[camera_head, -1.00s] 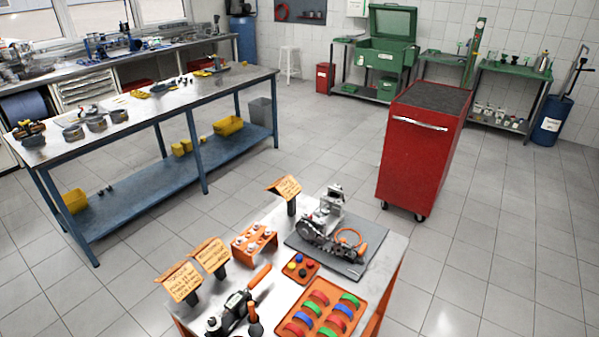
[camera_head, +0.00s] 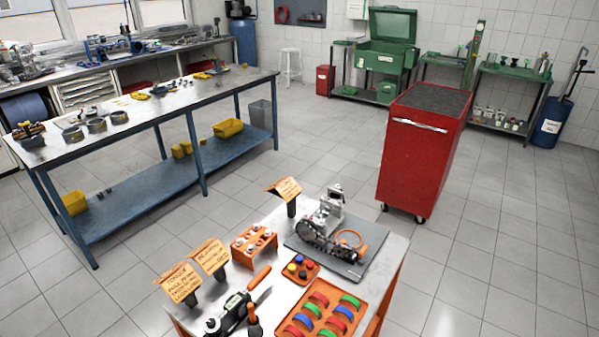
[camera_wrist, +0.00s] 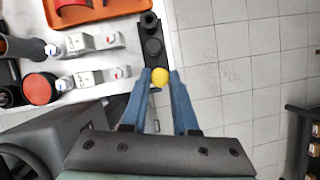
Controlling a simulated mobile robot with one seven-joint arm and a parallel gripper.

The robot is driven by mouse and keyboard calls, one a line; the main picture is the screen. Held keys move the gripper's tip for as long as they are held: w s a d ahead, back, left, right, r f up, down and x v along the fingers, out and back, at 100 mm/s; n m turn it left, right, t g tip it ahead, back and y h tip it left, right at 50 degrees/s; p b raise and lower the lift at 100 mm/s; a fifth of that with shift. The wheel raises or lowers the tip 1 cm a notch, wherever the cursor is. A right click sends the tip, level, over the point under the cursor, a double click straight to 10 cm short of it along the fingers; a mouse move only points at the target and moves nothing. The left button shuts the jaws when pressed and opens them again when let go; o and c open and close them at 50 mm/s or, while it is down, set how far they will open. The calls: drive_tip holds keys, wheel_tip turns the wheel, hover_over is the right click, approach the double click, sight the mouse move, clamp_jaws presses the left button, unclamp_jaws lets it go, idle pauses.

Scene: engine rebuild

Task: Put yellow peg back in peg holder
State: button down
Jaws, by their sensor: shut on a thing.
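My gripper (camera_wrist: 160,81) shows only in the wrist view, its two blue fingers closed on the round yellow peg (camera_wrist: 160,76). The peg is seen end-on between the fingertips, close to the table edge. A narrow black block (camera_wrist: 151,33) with round dark shapes lies just beyond the fingertips, in line with the peg. I cannot tell whether this block is the peg holder, or whether the peg touches it. In the head view, a small orange holder (camera_head: 289,277) carries red, blue, yellow and black round tops.
An orange tray (camera_wrist: 88,17) and grey metal parts (camera_wrist: 100,41) lie left of the block. Tiled floor (camera_wrist: 240,60) is right of the table. In the head view, an engine (camera_head: 322,228) stands on a grey mat, and a red cabinet (camera_head: 418,160) stands behind the table.

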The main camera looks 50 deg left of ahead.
drive_tip(key=shift+f+b, duration=0.95)
drive_tip(key=shift+f, duration=0.45)
idle(0.4)
drive_tip(key=c, duration=0.9)
unclamp_jaws()
drive_tip(key=shift+r, duration=0.2)
drive_tip(key=shift+r+p, duration=0.35)
drive_tip(key=shift+p, duration=0.3)
drive_tip(key=shift+r+p, duration=1)
drive_tip(key=shift+p, duration=0.15)
drive_tip(key=o, duration=0.5)
drive_tip(key=shift+o, duration=0.2)
